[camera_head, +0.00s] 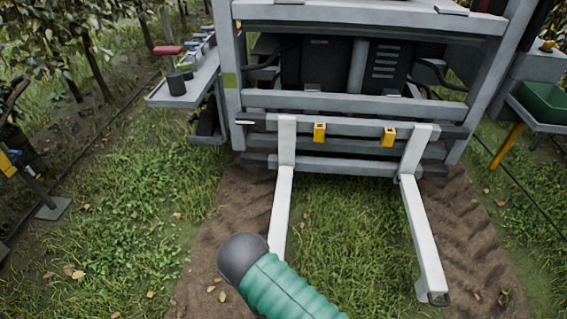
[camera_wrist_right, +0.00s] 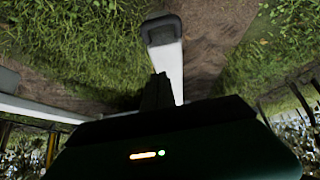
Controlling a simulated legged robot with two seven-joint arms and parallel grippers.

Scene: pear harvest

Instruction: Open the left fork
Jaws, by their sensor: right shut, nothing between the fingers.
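The left fork (camera_head: 281,205) is a white L-shaped bar on the grey carriage of the machine. Its upright part stands left of two yellow blocks, and its tip is hidden behind my green ribbed arm in the head view. The right fork (camera_head: 422,235) shows down to its tip. In the right wrist view a white fork (camera_wrist_right: 170,65) with a dark end piece, which looks like the left fork, runs behind my right gripper (camera_wrist_right: 157,92). The gripper's dark fingers are shut and empty and overlap the fork; I cannot tell whether they touch it. My left gripper is in neither view.
The yellow blocks (camera_head: 319,132) sit on the carriage bar between the forks. A grey side tray (camera_head: 188,88) stands out at left and a green bin (camera_head: 545,102) at right. Grass lies between the forks, with bare soil tracks outside.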

